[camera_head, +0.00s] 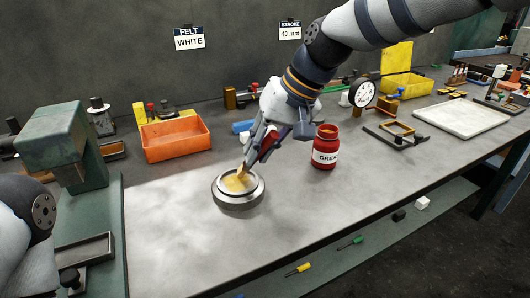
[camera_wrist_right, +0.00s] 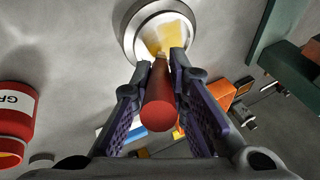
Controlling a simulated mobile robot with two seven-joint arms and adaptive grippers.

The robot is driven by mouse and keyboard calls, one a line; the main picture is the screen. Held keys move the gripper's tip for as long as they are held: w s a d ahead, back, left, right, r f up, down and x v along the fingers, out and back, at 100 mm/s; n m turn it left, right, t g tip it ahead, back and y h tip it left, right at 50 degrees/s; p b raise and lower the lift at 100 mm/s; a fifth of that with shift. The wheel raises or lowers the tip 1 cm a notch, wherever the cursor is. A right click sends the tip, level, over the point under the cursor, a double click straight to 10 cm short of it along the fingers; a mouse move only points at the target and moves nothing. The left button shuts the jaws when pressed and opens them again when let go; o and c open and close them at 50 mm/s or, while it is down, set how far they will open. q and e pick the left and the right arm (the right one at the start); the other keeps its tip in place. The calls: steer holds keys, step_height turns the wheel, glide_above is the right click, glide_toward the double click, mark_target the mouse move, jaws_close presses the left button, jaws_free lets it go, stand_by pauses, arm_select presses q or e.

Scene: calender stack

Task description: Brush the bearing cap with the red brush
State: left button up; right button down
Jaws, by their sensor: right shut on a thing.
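The bearing cap (camera_head: 238,202) is a round grey metal ring with a yellowish centre, lying on the bench at the middle. It also shows at the top of the right wrist view (camera_wrist_right: 131,40). My right gripper (camera_head: 257,148) is shut on the red brush (camera_head: 269,144) just above the cap. The brush is tilted, its bristle end down at the yellow patch inside the ring. In the right wrist view the red handle (camera_wrist_right: 158,108) sits between the two fingers. Whether the bristles press on the surface is hard to tell. My left gripper is out of view.
A red grease jar (camera_head: 325,148) stands open just right of the gripper. An orange bin (camera_head: 175,142) is behind left, and a green machine (camera_head: 62,150) stands at left. A white tray (camera_head: 460,118) lies far right. The bench front is clear.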

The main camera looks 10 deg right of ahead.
steer(key=shift+w, duration=0.1)
steer(key=shift+s+d+r+p, duration=0.2)
steer(key=shift+s+r+p, duration=0.4)
steer(key=shift+s, duration=0.2)
steer(key=shift+w+f+b, duration=0.35)
steer(key=shift+f+b, duration=0.15)
steer(key=shift+f, duration=0.25)
steer(key=shift+w+a+r, duration=0.2)
steer(key=shift+w+a, duration=0.05)
steer(key=shift+w, duration=0.2)
steer(key=shift+s+r, duration=0.15)
steer(key=shift+r, duration=0.05)
steer(key=shift+d+f, duration=0.1)
steer(key=shift+f, duration=0.25)
steer(key=shift+r, duration=0.1)
steer(key=shift+r+p, duration=0.35)
steer(key=shift+r, duration=2.35)
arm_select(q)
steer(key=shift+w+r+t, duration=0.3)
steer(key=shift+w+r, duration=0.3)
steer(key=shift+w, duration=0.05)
arm_select(e)
steer(key=shift+r, duration=0.5)
